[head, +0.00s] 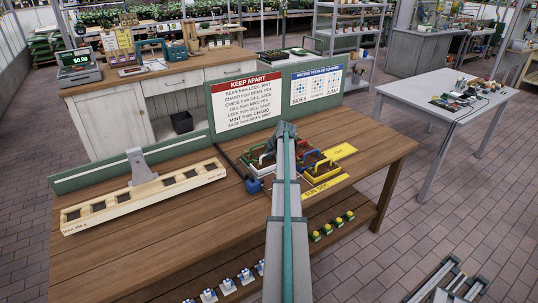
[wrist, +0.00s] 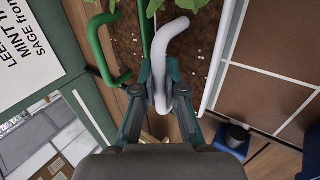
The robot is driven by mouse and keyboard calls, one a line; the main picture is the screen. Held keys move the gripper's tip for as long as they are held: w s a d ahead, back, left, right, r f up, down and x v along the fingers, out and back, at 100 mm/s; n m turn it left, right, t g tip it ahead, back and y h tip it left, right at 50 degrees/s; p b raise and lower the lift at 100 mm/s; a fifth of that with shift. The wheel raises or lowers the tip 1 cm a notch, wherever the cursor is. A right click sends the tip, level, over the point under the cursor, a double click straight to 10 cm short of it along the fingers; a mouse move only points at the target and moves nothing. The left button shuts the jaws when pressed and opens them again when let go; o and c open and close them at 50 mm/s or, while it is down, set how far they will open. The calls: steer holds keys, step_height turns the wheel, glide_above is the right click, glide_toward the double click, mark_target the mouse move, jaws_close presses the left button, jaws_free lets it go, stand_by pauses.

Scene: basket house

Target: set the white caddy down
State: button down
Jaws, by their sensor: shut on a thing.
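The white caddy shows in the wrist view as a white handle (wrist: 172,38), dark soil with green leaves, and a thin white wall (wrist: 226,58). My gripper (wrist: 160,82) is shut on the near end of this handle, with one teal finger on each side. In the head view my gripper (head: 284,130) is over the group of caddies by the signs, and my arm hides much of the white caddy there. I cannot tell whether its base touches the table or hangs just above it.
A green handle (wrist: 97,48) stands close left of the held caddy. A yellow caddy (head: 319,165) and yellow labels (head: 325,187) lie right of my arm. The KEEP APART sign (head: 245,103) stands behind. The wooden table (head: 180,235) is clear at front left.

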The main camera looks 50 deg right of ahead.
steer(key=c, duration=1.2)
jaws_free()
steer(key=shift+c, duration=0.2)
steer(key=b+v, duration=0.2)
steer(key=v, duration=1)
steer(key=shift+d+r, duration=0.1)
